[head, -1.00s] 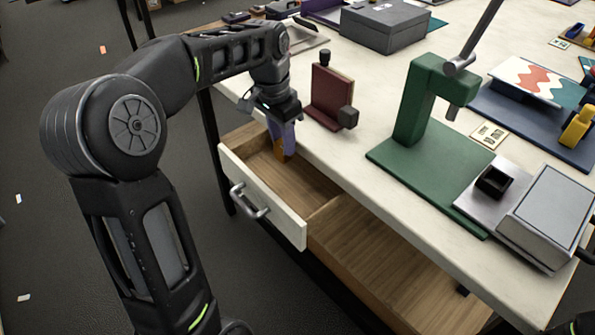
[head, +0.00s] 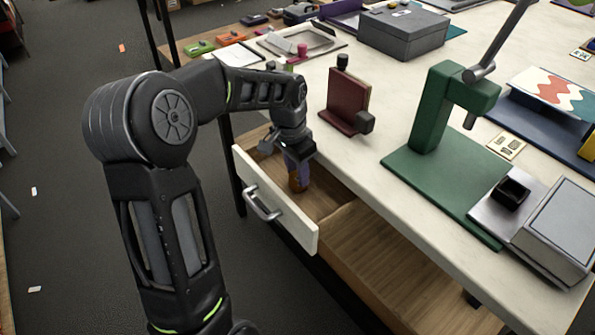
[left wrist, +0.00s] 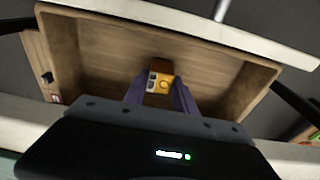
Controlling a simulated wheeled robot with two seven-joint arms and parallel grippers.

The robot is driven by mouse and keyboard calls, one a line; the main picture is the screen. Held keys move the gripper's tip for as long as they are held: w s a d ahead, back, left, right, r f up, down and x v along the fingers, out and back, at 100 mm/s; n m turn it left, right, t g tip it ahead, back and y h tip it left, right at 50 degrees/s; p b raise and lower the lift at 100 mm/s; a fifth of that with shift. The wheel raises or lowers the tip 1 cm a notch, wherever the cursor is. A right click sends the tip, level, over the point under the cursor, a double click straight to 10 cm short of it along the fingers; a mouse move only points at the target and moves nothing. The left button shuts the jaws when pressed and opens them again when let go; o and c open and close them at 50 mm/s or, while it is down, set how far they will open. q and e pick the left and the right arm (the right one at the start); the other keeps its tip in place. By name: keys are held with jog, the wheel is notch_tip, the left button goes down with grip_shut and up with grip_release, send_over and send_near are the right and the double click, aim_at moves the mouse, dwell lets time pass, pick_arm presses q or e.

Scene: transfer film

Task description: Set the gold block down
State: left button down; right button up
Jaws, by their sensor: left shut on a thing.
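My left gripper (head: 298,172) reaches down into the open drawer (head: 285,205) at the table's left side. The gold block (left wrist: 160,82) is between its two purple fingers in the left wrist view, with the drawer's wooden floor behind it. In the head view only a brownish-gold part of the block (head: 298,181) shows below the fingers. The gripper is shut on it. I cannot tell whether the block touches the drawer floor. My right gripper is not in view.
A dark red stand (head: 347,103) is on the table just right of the drawer. A green press (head: 440,120) stands farther right, and a grey box (head: 403,32) at the back. The drawer's front part is bare.

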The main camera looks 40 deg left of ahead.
aim_at(293, 177)
pick_arm(q)
jog(key=shift+f, duration=0.1)
jog(key=c, duration=1.5)
grip_release()
jog(key=shift+f, duration=0.15)
jog(key=o, duration=0.5)
jog(key=r, duration=0.4)
jog(key=s+r, duration=0.1)
jog(key=r, duration=0.7)
jog(key=shift+s+a+r, duration=0.2)
